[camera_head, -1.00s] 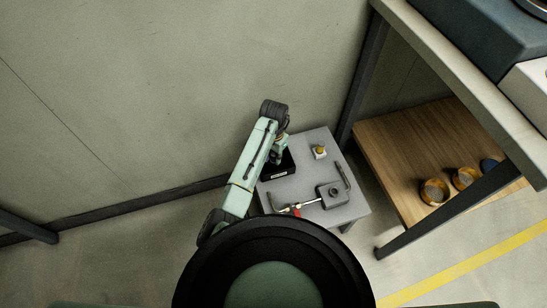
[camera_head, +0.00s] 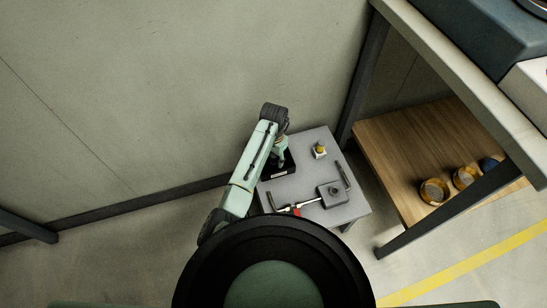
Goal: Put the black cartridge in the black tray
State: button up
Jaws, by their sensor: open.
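The black tray (camera_head: 281,172) stands at the left back of a small grey table, with a pale label on its front wall. My gripper (camera_head: 279,161) points down over the tray, and my green arm covers the tray's left part. My gripper is open. I cannot make out the black cartridge: the inside of the tray is dark and partly hidden by my gripper.
The grey table (camera_head: 308,179) also bears a small block with a yellow top (camera_head: 320,150), a grey fixture (camera_head: 332,193) with a handle, and a red-marked tool (camera_head: 296,211). A wooden shelf (camera_head: 400,150) with several round items is at right. A wall stands behind.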

aim_at(273, 154)
notch_tip(273, 154, up, 12)
jog(key=shift+r, duration=0.25)
dwell(0.3)
dwell(1.3)
